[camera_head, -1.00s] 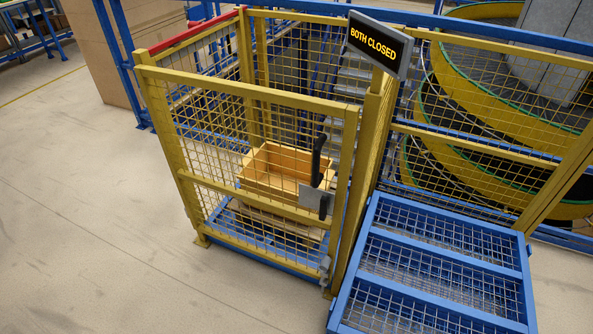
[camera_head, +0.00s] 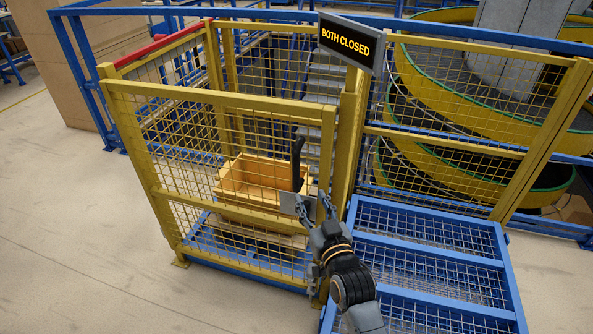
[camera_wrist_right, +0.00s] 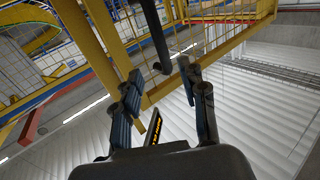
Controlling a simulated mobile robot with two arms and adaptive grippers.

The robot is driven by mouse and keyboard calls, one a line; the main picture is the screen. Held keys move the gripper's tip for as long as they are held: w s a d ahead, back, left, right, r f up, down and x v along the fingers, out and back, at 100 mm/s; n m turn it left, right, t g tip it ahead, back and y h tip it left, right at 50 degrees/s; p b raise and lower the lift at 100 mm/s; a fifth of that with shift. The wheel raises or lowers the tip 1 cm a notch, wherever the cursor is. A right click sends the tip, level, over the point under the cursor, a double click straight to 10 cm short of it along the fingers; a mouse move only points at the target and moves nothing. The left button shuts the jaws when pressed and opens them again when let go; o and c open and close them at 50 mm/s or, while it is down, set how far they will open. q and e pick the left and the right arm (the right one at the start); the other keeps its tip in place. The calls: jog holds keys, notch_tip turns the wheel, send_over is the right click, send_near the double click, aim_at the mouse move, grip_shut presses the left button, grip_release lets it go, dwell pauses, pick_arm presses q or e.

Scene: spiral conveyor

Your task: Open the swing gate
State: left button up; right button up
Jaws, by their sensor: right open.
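The yellow mesh swing gate (camera_head: 225,215) stands shut at the front of a caged bay. Its black upright handle (camera_head: 298,163) sits on a grey plate (camera_head: 295,206) near the gate's right edge. My right gripper (camera_head: 314,200) is open and empty, just right of and below the handle in the head view. In the right wrist view the handle (camera_wrist_right: 155,35) hangs beyond the open fingertips (camera_wrist_right: 162,78), apart from them. The sign (camera_head: 346,43) reads BOTH CLOSED. My left gripper is in neither view.
A blue mesh platform (camera_head: 425,240) is right of the gate. Yellow spiral conveyor bands (camera_head: 450,85) are behind it. Open floor (camera_head: 75,220) lies to the left.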

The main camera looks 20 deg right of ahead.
aim_at(297, 172)
jog(key=w, duration=1.3)
jog(key=shift+f, duration=0.1)
jog(key=shift+c, duration=0.3)
grip_shut()
